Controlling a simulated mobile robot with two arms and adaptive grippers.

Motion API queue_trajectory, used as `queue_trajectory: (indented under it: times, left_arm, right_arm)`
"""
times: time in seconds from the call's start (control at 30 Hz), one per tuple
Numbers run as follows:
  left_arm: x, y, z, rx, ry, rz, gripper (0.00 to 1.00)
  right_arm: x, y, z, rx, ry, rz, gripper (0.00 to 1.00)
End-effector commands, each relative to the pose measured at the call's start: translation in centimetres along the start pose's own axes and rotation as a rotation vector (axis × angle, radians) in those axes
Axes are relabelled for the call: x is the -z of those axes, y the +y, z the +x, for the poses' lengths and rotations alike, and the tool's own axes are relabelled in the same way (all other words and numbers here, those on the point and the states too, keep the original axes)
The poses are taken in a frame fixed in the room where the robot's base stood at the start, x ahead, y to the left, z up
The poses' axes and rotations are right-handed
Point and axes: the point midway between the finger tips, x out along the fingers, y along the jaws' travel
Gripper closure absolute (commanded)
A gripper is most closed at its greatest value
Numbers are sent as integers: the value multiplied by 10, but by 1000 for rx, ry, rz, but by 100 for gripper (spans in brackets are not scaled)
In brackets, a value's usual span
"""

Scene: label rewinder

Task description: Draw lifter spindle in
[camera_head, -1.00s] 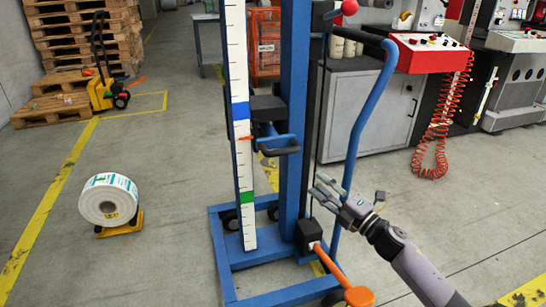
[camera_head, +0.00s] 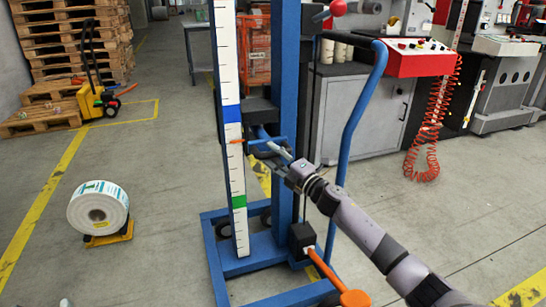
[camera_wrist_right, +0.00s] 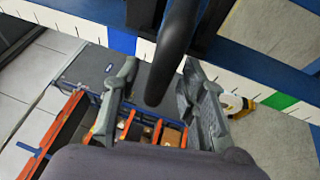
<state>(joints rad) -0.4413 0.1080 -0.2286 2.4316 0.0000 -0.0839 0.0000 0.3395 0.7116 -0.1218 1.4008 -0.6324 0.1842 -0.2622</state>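The blue lifter (camera_head: 290,70) stands upright on its wheeled frame. A dark carriage block (camera_head: 262,110) sits on its mast beside the white scale. The spindle is the dark rounded bar below the block; it shows clearly in the right wrist view (camera_wrist_right: 175,50). My right gripper (camera_head: 270,147) is at the spindle and hides part of it. In the right wrist view, its two fingers (camera_wrist_right: 160,75) are apart, with the bar between them. I cannot tell whether either finger touches it. A small pale tip at the bottom left edge of the head view seems to be my left gripper (camera_head: 65,302).
A label roll (camera_head: 98,208) rests on a small yellow stand at the left. The lifter's orange pedal (camera_head: 354,299) and curved blue handle (camera_head: 362,100) are near my right arm. A red control box (camera_head: 418,63) stands behind. Floor between roll and lifter is clear.

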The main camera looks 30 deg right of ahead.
Motion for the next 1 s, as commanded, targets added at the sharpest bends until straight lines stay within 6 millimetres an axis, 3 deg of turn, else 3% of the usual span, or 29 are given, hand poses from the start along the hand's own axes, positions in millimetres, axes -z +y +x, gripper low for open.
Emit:
queue_trajectory:
  times: [0.37, 1.0]
  left_arm:
    - [4, 1, 0, -1, 21, -1, 60]
    - [3, 0, 0, -1, 19, -1, 60]
  right_arm:
    - [0, 0, 6, 0, 0, 1, 62]
    - [0, 0, 6, 0, 0, 1, 100]
